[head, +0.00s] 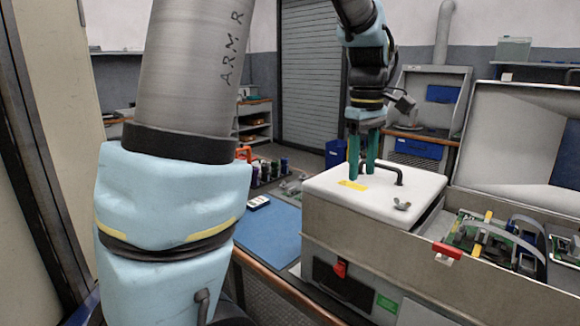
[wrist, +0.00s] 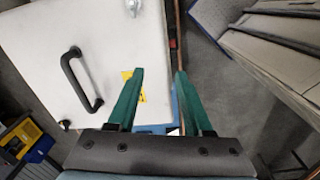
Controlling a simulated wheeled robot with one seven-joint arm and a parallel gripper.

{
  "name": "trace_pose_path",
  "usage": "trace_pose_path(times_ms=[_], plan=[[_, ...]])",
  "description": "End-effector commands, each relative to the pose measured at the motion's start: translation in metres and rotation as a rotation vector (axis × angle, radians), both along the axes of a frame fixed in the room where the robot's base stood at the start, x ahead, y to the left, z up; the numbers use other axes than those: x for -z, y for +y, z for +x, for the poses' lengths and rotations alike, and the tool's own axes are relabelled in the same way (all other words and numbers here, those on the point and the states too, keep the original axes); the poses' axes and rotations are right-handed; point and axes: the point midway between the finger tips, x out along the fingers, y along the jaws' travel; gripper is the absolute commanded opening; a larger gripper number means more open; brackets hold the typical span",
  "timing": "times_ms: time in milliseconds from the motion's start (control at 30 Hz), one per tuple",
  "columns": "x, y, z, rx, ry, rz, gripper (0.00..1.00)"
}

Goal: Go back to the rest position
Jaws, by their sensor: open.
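My gripper (head: 362,175) hangs pointing down over the white lid (head: 420,187) of a large grey box. Its two green fingers are apart with nothing between them; they also show in the wrist view (wrist: 159,72). The lid's black bar handle (head: 399,176) is just right of the fingers in the head view. In the wrist view the handle (wrist: 76,82) lies left of the fingers, clear of them. I cannot tell how high the fingertips are above the lid.
A wing nut (head: 402,206) and a yellow label (head: 352,186) are on the lid. An open compartment with circuit boards (head: 482,236) and a raised cover (head: 530,140) stand at right. A blue mat (head: 268,236) lies on the bench at left. Capacitors (head: 268,172) stand behind it.

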Motion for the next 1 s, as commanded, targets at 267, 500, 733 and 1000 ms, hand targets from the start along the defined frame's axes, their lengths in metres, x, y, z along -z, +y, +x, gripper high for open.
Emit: trace_pose_path(times_ms=[267,500,733,1000], plan=[[0.061,0.1,-0.004,0.243,-0.041,0.0,0.51],[0.115,0.189,-0.045,0.542,-0.1,0.036,0.51],[0.134,0.217,-0.069,0.677,-0.124,0.061,0.51],[0.135,0.218,-0.07,0.688,-0.124,0.062,0.51]])
